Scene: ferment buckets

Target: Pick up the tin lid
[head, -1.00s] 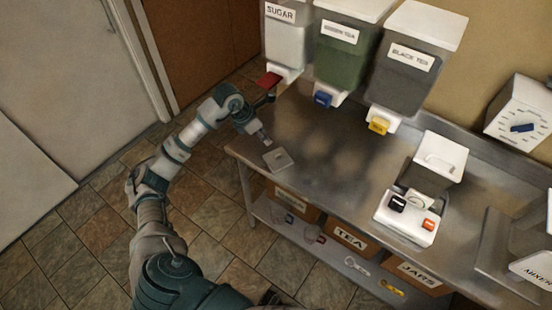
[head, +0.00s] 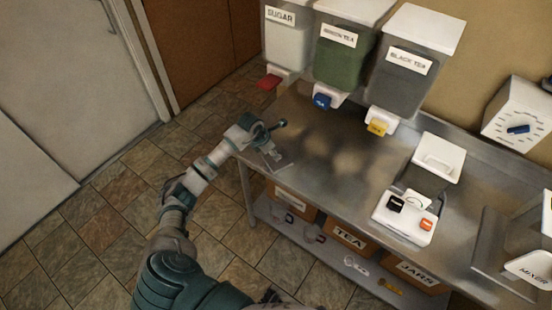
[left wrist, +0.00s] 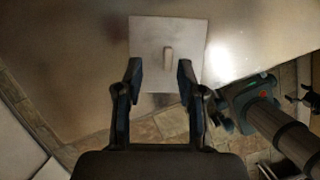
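The tin lid is a flat, square, pale grey plate with a small upright handle. It lies near the left front corner of the steel table in the head view (head: 287,164), partly covered by my left gripper (head: 272,153). In the left wrist view the lid (left wrist: 150,35) is at the top centre. My left gripper (left wrist: 160,77) is open there, its two dark fingers apart over the lid's near part. The handle (left wrist: 168,60) appears between and just ahead of the fingertips. Nothing is held.
Dispensers labelled sugar (head: 288,42), green tea (head: 341,55) and black tea (head: 405,70) hang at the back. A white scale (head: 405,215) and a lidded bin (head: 437,160) stand to the right. Boxes (head: 350,236) fill the lower shelf. The table's middle (head: 335,140) is clear.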

